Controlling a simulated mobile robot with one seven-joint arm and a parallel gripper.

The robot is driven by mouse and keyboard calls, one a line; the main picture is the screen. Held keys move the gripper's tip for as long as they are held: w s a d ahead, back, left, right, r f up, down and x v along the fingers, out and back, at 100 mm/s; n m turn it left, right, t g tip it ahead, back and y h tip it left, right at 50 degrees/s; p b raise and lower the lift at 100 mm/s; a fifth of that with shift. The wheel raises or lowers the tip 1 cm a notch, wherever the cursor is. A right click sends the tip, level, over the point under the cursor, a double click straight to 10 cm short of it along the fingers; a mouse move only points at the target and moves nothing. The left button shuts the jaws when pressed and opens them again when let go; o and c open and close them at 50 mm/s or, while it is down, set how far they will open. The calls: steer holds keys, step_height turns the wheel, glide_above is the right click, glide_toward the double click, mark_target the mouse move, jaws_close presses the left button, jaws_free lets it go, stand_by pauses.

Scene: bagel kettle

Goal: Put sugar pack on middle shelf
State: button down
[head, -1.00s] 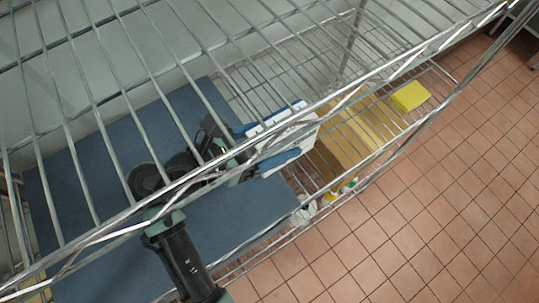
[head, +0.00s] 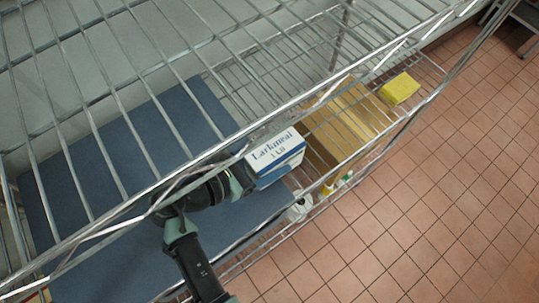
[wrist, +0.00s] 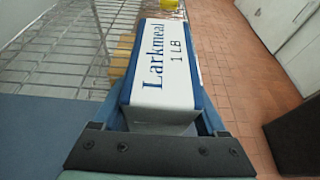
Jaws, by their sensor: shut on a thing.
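The sugar pack (head: 275,152) is a white and blue box lettered "Larkmeal 1 LB". My gripper (head: 246,174) is shut on it at its near end, and the pack points away from the gripper to the right in the head view. In the wrist view the pack (wrist: 164,72) fills the middle, between the two fingers (wrist: 160,125). The wire shelf rack (head: 285,95) shows its top shelf, with a lower shelf below it. The pack is seen at the rack's front edge; whether it touches any shelf cannot be told.
A blue board (head: 110,140) covers the left of the lower level. A cardboard box (head: 345,120) and a yellow block (head: 399,88) stand to the right. A white roll-like item (head: 299,207) and small bottles are near the front. Tiled floor (head: 430,190) is open at right.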

steer(key=shift+f, duration=0.15)
jaws_free()
steer(key=shift+f, duration=0.15)
steer(key=shift+s+a+r, duration=0.1)
steer(key=shift+a+r, duration=0.05)
steer(key=shift+r, duration=0.25)
steer(key=b+v, duration=0.1)
steer(key=v, duration=1)
steer(key=shift+s+a+r, duration=0.2)
steer(key=shift+a, duration=0.05)
